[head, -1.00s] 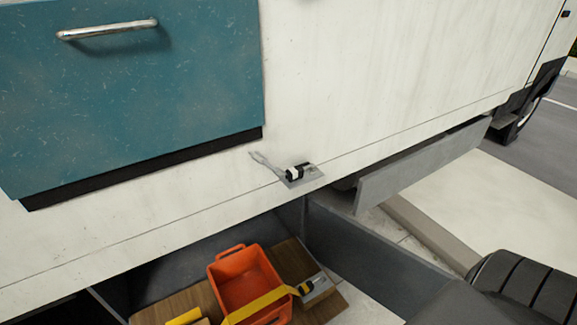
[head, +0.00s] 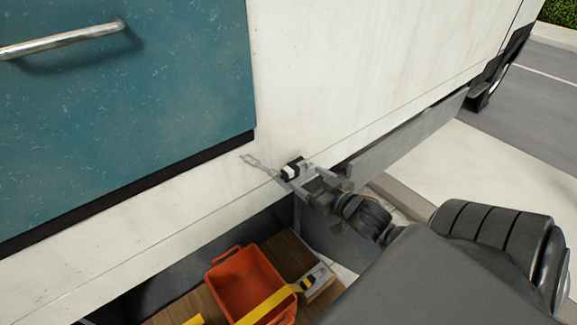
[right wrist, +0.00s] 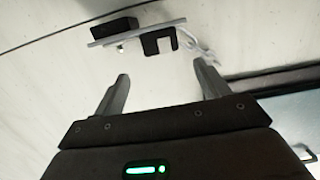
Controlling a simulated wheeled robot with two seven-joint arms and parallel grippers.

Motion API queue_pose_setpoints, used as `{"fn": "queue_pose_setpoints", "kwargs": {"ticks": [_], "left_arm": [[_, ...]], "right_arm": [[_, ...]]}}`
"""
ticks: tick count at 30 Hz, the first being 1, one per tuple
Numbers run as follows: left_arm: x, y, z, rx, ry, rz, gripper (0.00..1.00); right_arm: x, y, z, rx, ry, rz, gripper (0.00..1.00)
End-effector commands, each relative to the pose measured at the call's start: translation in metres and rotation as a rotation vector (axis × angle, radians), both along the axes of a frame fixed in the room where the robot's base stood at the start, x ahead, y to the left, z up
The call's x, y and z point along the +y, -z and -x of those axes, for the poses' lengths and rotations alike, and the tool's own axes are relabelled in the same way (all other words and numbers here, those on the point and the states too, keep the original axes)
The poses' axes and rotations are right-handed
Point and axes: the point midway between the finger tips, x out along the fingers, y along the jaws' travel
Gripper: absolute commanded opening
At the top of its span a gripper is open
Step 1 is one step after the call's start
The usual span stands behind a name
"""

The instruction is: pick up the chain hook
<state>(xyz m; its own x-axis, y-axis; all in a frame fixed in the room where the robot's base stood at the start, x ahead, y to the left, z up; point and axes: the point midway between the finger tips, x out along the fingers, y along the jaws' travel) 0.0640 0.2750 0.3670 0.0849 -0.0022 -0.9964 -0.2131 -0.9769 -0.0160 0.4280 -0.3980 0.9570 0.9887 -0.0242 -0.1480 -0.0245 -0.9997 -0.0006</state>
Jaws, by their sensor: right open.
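The chain hook shows as a light grey metal chain piece (head: 258,163) lying against the white truck side. It ends at a black and white clasp (head: 292,168). My right gripper (head: 299,177) is open, its fingers around or just in front of the clasp in the head view. In the right wrist view its two fingers (right wrist: 163,88) stand apart with nothing between them. Beyond their tips are a grey plate (right wrist: 134,34) with black blocks and the pale chain (right wrist: 201,47). The fingers look short of these parts. My left gripper is not in view.
A blue-green drawer front (head: 120,110) with a metal handle (head: 65,40) is at upper left. A grey metal panel (head: 405,138) lies right of my gripper.

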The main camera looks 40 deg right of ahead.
Motion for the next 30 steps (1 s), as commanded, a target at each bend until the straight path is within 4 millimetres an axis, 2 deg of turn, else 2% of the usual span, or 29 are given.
{"fn": "queue_pose_setpoints", "kwargs": {"ticks": [6,9,17,25,30], "left_arm": [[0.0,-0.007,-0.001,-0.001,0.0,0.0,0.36],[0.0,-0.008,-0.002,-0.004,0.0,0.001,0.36],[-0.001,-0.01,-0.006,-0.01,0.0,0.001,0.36],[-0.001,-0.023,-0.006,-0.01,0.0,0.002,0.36],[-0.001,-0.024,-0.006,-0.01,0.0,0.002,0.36]], "right_arm": [[-0.001,0.003,-0.033,-0.002,0.001,0.0,0.75],[-0.001,0.005,-0.044,-0.001,0.001,0.0,0.75],[0.001,0.008,-0.052,0.0,-0.001,0.0,0.75],[0.004,0.014,-0.09,-0.001,-0.002,0.002,0.75],[0.004,0.018,-0.101,0.001,-0.003,0.001,0.75]]}}
